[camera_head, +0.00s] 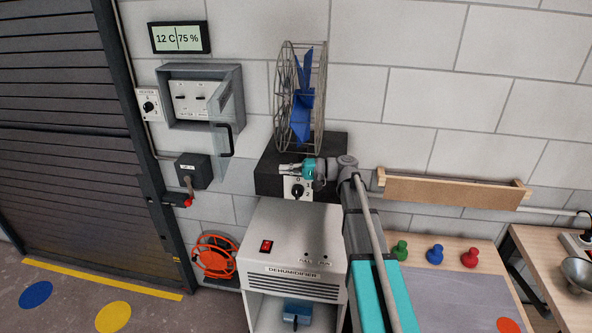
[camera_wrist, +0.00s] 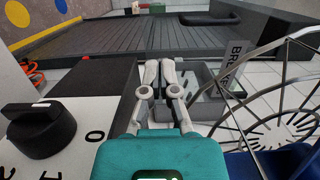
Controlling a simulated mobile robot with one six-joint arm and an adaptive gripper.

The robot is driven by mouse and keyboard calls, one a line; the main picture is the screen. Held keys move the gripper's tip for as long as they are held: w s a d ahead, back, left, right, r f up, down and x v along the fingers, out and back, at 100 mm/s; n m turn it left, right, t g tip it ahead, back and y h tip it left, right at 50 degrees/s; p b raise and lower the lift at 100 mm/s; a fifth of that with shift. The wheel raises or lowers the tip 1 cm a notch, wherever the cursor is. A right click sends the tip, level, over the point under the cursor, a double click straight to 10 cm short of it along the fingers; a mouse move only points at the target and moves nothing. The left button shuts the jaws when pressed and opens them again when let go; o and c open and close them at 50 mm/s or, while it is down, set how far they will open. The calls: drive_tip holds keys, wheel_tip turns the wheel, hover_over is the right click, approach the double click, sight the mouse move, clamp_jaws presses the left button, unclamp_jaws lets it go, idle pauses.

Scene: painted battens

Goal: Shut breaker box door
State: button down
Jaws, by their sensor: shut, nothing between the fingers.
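The grey breaker box (camera_head: 168,108) is on the wall at the left in the head view, with switches inside. Its see-through door (camera_head: 226,100) stands open, swung out from the box's right side. A black handle (camera_head: 225,141) is on the door's free edge. My gripper (camera_head: 284,168) is shut and empty, in front of the fan's dark base, pointing left. It is to the right of the door and apart from it. In the wrist view the shut fingers (camera_wrist: 160,76) point toward the shutter, with the door's lettered edge (camera_wrist: 236,66) and handle (camera_wrist: 209,19) beyond.
A caged fan (camera_head: 301,98) stands behind my gripper, with a dial (camera_head: 298,188) below. The dehumidifier (camera_head: 292,235) is underneath. A dark lever box (camera_head: 193,171) is below the breaker box. A heater dial (camera_head: 149,105) is at its left. A wooden shelf (camera_head: 452,191) is at right.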

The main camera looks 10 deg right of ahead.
sight(222, 169)
drive_tip(key=w+a, duration=0.1)
drive_tip(key=a, duration=0.4)
drive_tip(key=w+a, duration=0.1)
drive_tip(key=a, duration=0.5)
drive_tip(key=w+a, duration=0.1)
drive_tip(key=a, duration=0.5)
drive_tip(key=shift+w+t, duration=0.15)
drive_tip(key=shift+t, duration=0.15)
